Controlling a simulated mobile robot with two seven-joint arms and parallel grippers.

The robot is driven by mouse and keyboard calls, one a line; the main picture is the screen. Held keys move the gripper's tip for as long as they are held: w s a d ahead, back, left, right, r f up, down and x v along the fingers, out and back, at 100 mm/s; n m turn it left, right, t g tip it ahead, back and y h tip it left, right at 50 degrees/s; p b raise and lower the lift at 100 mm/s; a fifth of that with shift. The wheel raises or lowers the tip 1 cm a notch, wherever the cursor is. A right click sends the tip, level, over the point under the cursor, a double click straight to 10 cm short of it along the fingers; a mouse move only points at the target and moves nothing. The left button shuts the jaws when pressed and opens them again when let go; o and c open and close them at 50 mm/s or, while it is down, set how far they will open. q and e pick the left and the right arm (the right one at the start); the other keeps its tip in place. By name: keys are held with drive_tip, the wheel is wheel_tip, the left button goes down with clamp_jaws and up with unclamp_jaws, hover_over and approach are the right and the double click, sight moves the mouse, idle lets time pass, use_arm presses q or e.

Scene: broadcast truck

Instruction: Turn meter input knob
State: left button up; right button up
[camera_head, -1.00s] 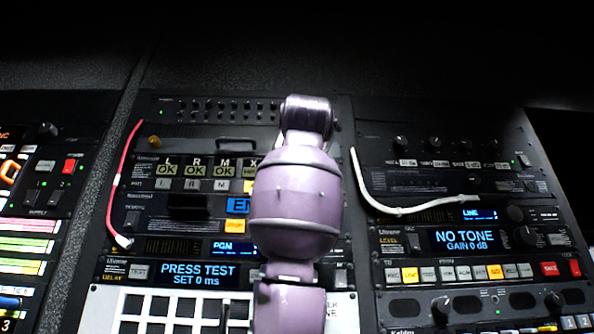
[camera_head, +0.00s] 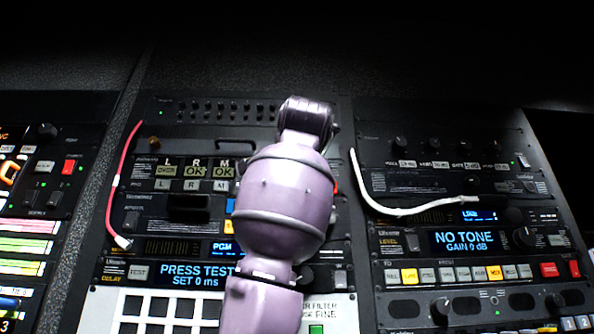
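One of my arms, purple (camera_head: 290,205), rises from the bottom centre in front of the middle rack; I cannot tell which arm it is. Its dark upper end (camera_head: 305,115) is at the top of that rack. No gripper fingers show. A meter unit with level bars and a blue "PGM" display (camera_head: 223,248) is just left of the arm, and the part to its right is hidden behind it. No knob labelled as the meter input is readable. In the right rack, a dark knob (camera_head: 515,214) sits beside a small "LINE" display (camera_head: 478,215).
A "PRESS TEST" delay unit (camera_head: 197,274) and a white button panel (camera_head: 160,306) lie below. A red cable (camera_head: 115,185) hangs at left, and a white cable (camera_head: 400,210) loops across the right rack. Another rack with coloured strips (camera_head: 25,245) stands far left.

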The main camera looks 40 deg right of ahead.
idle(0.5)
drive_tip(key=o, duration=0.9)
drive_tip(key=shift+o, duration=0.2)
drive_tip(key=shift+s, duration=0.15)
drive_tip(key=b+v, duration=0.2)
drive_tip(key=v, duration=0.8)
drive_tip(key=shift+s+a+b, duration=0.25)
drive_tip(key=shift+b, duration=0.1)
